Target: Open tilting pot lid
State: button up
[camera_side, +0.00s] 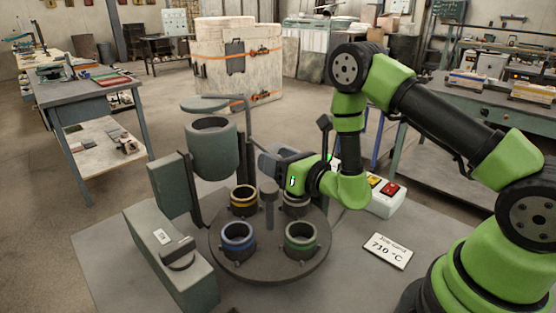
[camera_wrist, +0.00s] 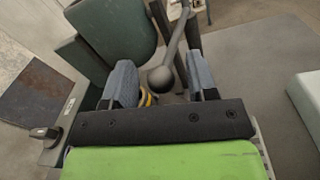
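The tilting pot (camera_side: 212,155) is a grey-green cylinder held upright at the left of the turntable. Its round lid (camera_side: 205,106) shows above the mouth, with a visible gap between. A thin bar runs from the lid to the right, then bends down toward my gripper (camera_side: 266,160). In the wrist view, a dark ball knob (camera_wrist: 160,78) on the end of a rod shows between the two blue-grey fingers of my gripper (camera_wrist: 162,82). The fingers are apart, with a gap on each side of the knob. The knob's depth between them is unclear.
A round turntable (camera_side: 270,267) carries cups with yellow (camera_side: 243,198), blue (camera_side: 237,238) and green (camera_side: 300,237) rims; another is partly hidden by my gripper. A grey block with a dark handle (camera_side: 178,254) stands left. A button box (camera_side: 384,197) and 710 °C sign (camera_side: 388,251) are right.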

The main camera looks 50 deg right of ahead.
jog(key=shift+s, duration=0.45)
jog(key=shift+s+d, duration=0.1)
jog(key=shift+s, duration=0.9)
notch_tip(320, 180, up, 7)
